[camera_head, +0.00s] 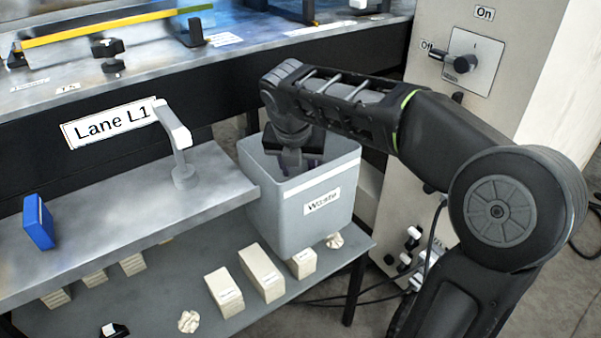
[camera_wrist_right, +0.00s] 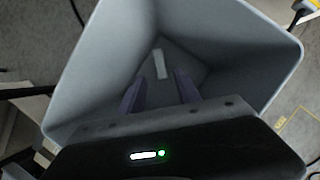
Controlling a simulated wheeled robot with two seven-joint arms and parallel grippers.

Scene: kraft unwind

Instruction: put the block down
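My right gripper (camera_head: 300,165) points down into the mouth of the grey bin labelled "Waste" (camera_head: 312,215). In the right wrist view its two purple fingers (camera_wrist_right: 160,95) stand apart with nothing seen between them. The bin (camera_wrist_right: 245,50) surrounds the fingers there. A small pale piece (camera_wrist_right: 161,64) shows deep inside the bin, beyond the fingertips; I cannot tell for sure what it is. A blue block (camera_head: 38,222) stands on the metal shelf at the far left of the head view, away from the gripper. My left gripper is not in view.
Several beige blocks (camera_head: 262,275) stand on the grey lower table in front of the bin, with crumpled paper pieces (camera_head: 188,321) nearby. A light post (camera_head: 176,140) rises from the metal shelf (camera_head: 150,215). A panel with an On/Off switch (camera_head: 468,60) stands at the back right.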

